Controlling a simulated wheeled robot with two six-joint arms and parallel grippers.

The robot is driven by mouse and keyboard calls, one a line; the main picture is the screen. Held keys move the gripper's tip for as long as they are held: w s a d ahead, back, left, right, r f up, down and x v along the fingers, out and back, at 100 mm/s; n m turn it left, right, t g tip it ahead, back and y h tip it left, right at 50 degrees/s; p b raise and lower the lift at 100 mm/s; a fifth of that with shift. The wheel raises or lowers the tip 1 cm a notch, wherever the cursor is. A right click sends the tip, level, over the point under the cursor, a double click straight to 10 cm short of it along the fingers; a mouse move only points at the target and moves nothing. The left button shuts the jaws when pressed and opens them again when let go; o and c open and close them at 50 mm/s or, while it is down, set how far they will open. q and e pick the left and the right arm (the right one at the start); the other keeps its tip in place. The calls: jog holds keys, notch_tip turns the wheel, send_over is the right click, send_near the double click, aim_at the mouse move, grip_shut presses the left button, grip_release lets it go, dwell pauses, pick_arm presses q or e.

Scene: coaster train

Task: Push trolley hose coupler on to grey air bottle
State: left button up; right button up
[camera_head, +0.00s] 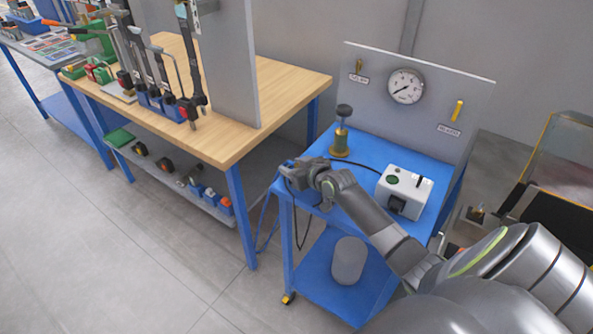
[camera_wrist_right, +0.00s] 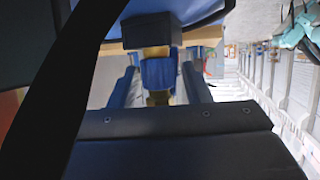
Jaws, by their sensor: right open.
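The grey air bottle (camera_head: 349,261) stands upright on the trolley's lower blue shelf. My right gripper (camera_head: 292,172) is at the left edge of the trolley top, above and left of the bottle and apart from it. It is open. A thin black hose (camera_head: 361,164) runs from the white box toward my gripper, and a loop hangs below the edge. In the right wrist view a part with a dark block, brass and blue sections (camera_wrist_right: 158,74) shows beyond the dark finger; I cannot tell whether it is the coupler. The coupler is not clear in the head view. My left gripper is not in view.
The blue trolley top (camera_head: 377,150) holds a brass fitting with a black knob (camera_head: 341,133) and a white box (camera_head: 404,192). A panel with a gauge (camera_head: 405,86) stands behind. A wooden workbench (camera_head: 235,135) is at the left, with floor between.

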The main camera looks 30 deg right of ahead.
jog(key=shift+c, duration=0.3)
grip_shut()
jog(key=shift+r, duration=0.15)
